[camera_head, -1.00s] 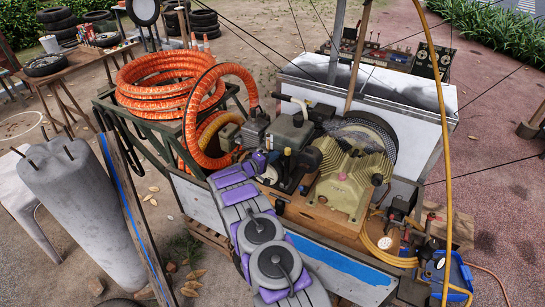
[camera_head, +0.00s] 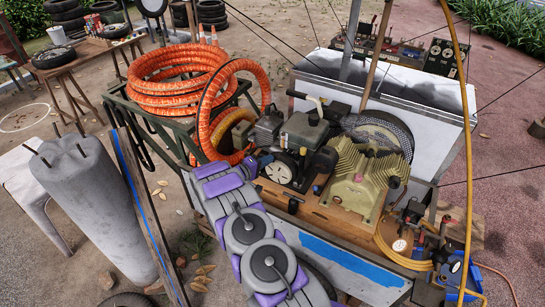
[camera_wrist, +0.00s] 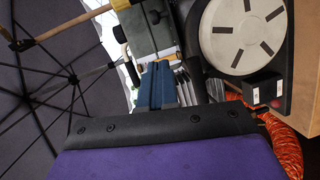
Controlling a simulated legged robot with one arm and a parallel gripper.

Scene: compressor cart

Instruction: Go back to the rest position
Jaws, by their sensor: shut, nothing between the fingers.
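My arm reaches up from the bottom of the head view in grey and purple links. Its purple end (camera_head: 247,168) is over the near left side of the compressor cart, left of the black engine (camera_head: 300,150). In the wrist view my gripper (camera_wrist: 160,125) shows as a black edge with bolts above a purple surface. It is shut and empty. The olive finned compressor (camera_head: 362,178) sits on the cart's wooden board, to the right of my arm. The fingertips are not clearly visible in the head view.
An orange hose coil (camera_head: 180,80) lies on a green frame left of the cart. A grey concrete cylinder (camera_head: 95,205) and a blue-striped plank (camera_head: 145,215) stand nearer left. A yellow hose (camera_head: 467,150) hangs at right. Thin dark lines cross overhead. Open paving lies far right.

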